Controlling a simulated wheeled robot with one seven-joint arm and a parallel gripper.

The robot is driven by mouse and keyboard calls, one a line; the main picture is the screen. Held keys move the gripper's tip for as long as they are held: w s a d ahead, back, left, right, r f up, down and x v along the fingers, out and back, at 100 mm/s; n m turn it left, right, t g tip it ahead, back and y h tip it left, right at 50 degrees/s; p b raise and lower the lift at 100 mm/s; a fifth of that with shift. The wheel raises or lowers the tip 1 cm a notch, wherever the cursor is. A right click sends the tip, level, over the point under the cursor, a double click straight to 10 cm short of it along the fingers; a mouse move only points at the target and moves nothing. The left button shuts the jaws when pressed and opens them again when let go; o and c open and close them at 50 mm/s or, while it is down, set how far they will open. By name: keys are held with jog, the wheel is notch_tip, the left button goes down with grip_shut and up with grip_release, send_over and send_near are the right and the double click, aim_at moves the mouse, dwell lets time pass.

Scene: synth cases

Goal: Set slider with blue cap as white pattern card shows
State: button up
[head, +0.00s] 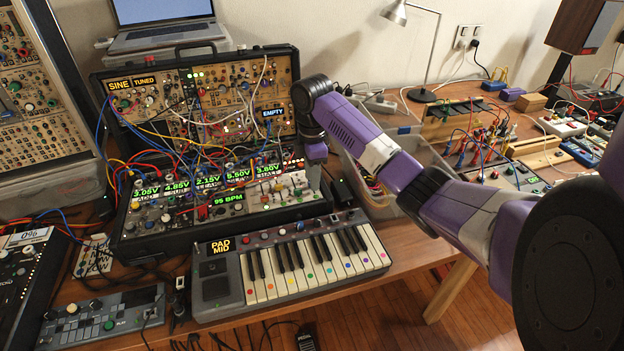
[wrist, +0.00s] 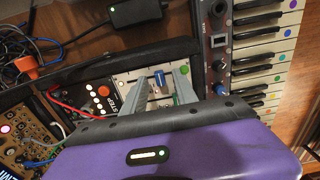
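The slider with a blue cap (wrist: 159,78) stands on a cream panel (wrist: 128,78) in the wrist view. My gripper (wrist: 165,84) is over this panel with its two grey fingers apart. The blue cap shows between the fingertips, and I see no firm contact. A green cap shows by the right finger. In the head view my gripper (head: 314,178) points down at the right end of the lower synth case (head: 150,246). There it hides part of the cream slider panel (head: 283,190). I cannot make out the white pattern card for sure in either view.
A keyboard (head: 300,265) with coloured dots lies in front of the case. Patch cables (head: 190,130) crowd the case's left and middle. A clear bin (head: 405,145) stands to the right. A black box (wrist: 135,12) with a green light lies beyond the case edge.

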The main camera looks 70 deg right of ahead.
jog(key=shift+f, duration=0.4)
grip_shut()
jog(key=shift+r, duration=0.1)
dwell(1.1)
